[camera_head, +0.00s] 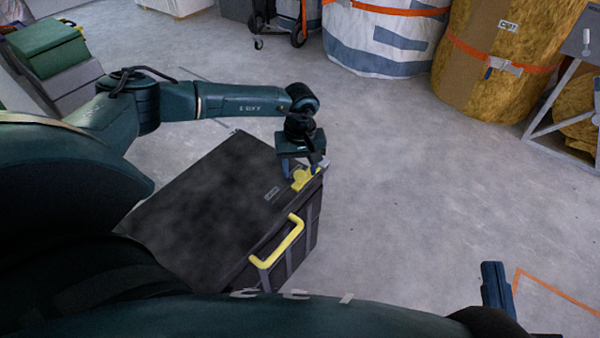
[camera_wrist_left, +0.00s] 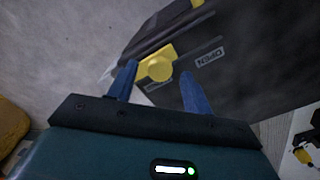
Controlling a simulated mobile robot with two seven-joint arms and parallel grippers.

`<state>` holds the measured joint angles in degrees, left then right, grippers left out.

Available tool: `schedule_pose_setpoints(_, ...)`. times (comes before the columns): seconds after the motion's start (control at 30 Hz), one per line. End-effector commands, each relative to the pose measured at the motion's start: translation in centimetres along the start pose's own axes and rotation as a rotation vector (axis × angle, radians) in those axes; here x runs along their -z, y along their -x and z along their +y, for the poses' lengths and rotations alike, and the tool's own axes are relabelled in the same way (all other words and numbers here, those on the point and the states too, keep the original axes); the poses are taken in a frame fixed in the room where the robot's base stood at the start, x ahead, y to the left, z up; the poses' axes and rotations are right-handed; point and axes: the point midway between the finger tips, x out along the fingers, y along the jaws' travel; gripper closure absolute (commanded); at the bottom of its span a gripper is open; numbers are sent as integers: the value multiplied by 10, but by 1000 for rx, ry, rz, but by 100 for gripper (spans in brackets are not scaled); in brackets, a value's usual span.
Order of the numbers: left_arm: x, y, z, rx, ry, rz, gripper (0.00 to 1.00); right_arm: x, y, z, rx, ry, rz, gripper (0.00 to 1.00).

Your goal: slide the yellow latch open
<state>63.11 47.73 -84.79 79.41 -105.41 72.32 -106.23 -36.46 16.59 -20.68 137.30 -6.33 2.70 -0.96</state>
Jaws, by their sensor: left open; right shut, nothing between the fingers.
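A black case (camera_head: 210,205) stands on the floor with a yellow latch (camera_head: 301,179) at its far right top edge and a yellow handle (camera_head: 280,243) on its near right side. My left gripper (camera_head: 312,168) is over the latch, pointing down. In the left wrist view my left gripper (camera_wrist_left: 158,74) is open, and the latch (camera_wrist_left: 157,66) shows between the two blue fingertips; I cannot tell whether they touch it. The word OPEN is on the lid beside the latch. My right gripper (camera_head: 494,284) is shut and empty at the lower right, away from the case, partly hidden by my body.
A large white wrapped roll (camera_head: 375,40) and a yellow strapped roll (camera_head: 495,45) stand at the back. A metal frame (camera_head: 560,115) is at the right. A green box (camera_head: 48,48) is at the far left. The floor right of the case is clear.

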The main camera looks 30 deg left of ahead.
Motion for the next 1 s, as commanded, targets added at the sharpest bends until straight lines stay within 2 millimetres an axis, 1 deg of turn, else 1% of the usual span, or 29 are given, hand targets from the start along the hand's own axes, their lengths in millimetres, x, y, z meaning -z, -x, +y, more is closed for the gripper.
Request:
schedule_pose_setpoints(0.03,0,-6,0,0,-1,0,50,-1,0,0,1,-5,3,100)
schedule_pose_setpoints(0.1,0,-9,0,0,-1,0,50,0,0,-1,1,-8,6,100)
schedule_pose_setpoints(0.4,0,-10,0,0,0,0,50,4,-1,0,2,-11,13,100)
schedule_pose_setpoints(0.47,0,-10,0,0,0,0,54,4,-2,0,2,-10,14,100)
schedule_pose_setpoints(1.0,0,-10,0,0,0,0,98,2,-2,0,3,-7,11,100)
